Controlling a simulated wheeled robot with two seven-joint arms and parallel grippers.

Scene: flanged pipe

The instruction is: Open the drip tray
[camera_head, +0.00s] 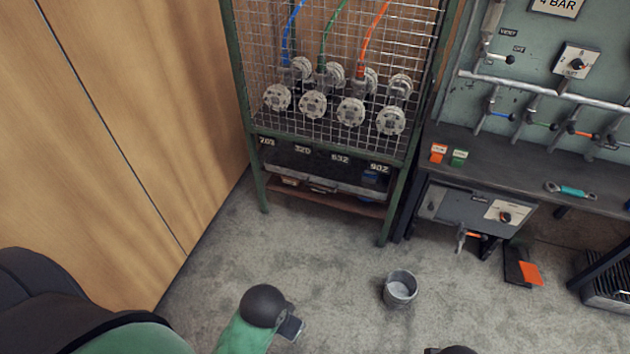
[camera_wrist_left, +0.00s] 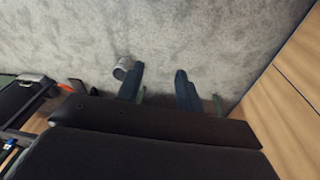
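A dark panel (camera_head: 318,172) with a handle-like bar on its lower edge sits under the green wire cage; it looks like the front of the drip tray and appears shut. My left gripper (camera_head: 291,328) is low in the head view, well apart from the cage. In the left wrist view the left gripper's (camera_wrist_left: 159,88) two fingers are apart with bare floor between them. My right gripper is not seen; only a dark shape shows at the bottom edge.
A grey bucket (camera_head: 400,290) stands on the floor, also in the left wrist view (camera_wrist_left: 123,67). Wooden panels (camera_head: 140,110) border the left. A workbench (camera_head: 510,178) with valves stands right.

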